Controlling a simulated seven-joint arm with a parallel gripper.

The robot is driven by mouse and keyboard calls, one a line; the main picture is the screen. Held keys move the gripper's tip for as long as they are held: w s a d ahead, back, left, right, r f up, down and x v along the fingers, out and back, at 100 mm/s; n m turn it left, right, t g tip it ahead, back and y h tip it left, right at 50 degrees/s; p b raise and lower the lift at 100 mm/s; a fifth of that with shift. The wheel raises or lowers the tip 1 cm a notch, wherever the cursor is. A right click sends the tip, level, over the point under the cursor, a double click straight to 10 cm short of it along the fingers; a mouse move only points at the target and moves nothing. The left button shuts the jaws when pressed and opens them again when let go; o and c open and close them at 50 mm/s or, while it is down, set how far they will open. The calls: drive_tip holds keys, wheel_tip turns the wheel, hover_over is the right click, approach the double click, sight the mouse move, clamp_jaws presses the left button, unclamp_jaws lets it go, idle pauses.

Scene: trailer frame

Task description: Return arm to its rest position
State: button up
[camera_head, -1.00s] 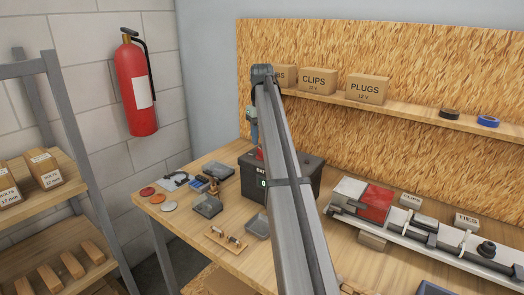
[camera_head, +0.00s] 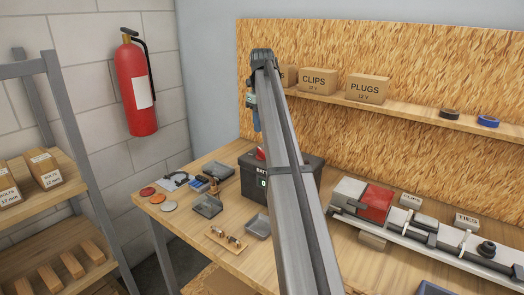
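My arm's long grey link rises from the bottom edge to a dark joint near the top middle. Below that joint, at the link's left edge, the end part with my gripper (camera_head: 256,122) shows as a small grey and blue piece. It is in the air above the workbench, in front of the chipboard panel. The rest is hidden behind the link. The fingers are too small and covered to tell whether they are open or shut, or whether anything is held.
The workbench (camera_head: 190,240) carries a black battery box (camera_head: 252,181), small grey trays (camera_head: 207,205), coloured discs (camera_head: 169,206) and a rail assembly (camera_head: 410,236) at right. A shelf with labelled boxes (camera_head: 367,89) runs behind.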

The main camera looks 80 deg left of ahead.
sight(262, 150)
drive_tip(key=shift+f+n, duration=1.55)
drive_tip(key=shift+n, duration=4.1)
drive_tip(key=shift+f+n, duration=1.5)
drive_tip(key=shift+n, duration=4.1)
drive_tip(key=shift+f+n, duration=1.55)
drive_tip(key=shift+n, duration=4.1)
drive_tip(key=shift+c, duration=0.4)
clamp_jaws()
